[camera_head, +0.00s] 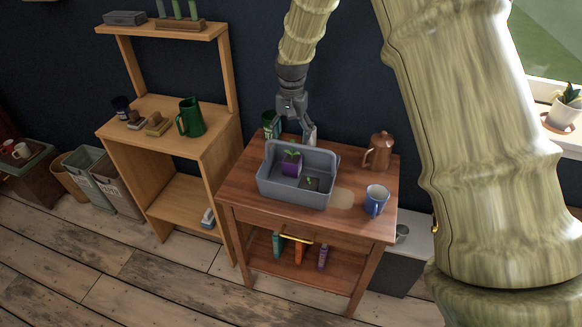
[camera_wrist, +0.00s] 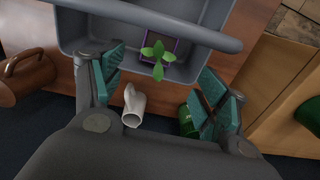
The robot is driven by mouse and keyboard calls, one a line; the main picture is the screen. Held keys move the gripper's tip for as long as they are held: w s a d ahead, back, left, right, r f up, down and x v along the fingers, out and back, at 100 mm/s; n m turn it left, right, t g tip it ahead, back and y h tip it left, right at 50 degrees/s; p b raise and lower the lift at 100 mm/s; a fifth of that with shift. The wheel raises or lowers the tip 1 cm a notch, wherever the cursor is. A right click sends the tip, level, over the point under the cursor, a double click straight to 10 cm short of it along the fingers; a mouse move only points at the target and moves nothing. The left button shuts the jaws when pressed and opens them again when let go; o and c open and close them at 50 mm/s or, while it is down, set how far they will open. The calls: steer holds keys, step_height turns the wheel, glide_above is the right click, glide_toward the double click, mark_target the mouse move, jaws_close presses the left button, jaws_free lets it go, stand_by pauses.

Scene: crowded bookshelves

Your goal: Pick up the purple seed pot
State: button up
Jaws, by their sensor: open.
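The purple seed pot (camera_head: 291,168) stands in the left part of a grey caddy (camera_head: 292,198) on the brown wooden table, with a green seedling in it. My gripper (camera_head: 291,122) is above the back edge of the caddy, behind the pot. In the wrist view, my gripper (camera_wrist: 165,78) has its teal-padded fingers wide apart, with nothing between the pads. It is not touching the pot.
Another small seedling (camera_head: 311,182) is in the caddy's right part. A copper pitcher (camera_head: 379,152) and a blue mug (camera_head: 376,201) stand to the right. A white object (camera_wrist: 133,105) and a green container (camera_wrist: 188,122) are close below the fingers. A shelf unit (camera_head: 170,125) stands left.

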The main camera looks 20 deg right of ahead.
glide_above(292, 158)
step_height(292, 158, down, 5)
steer(key=shift+w+p, duration=0.15)
steer(key=shift+p, duration=0.15)
steer(key=shift+s+f+p, duration=0.15)
steer(key=shift+f+p, duration=0.15)
steer(key=shift+f, duration=1.05)
steer(key=shift+s+f+p, duration=0.1)
steer(key=shift+f+p, duration=0.15)
steer(key=shift+f, duration=1.05)
steer(key=c, duration=1.2)
steer(key=shift+r, duration=0.15)
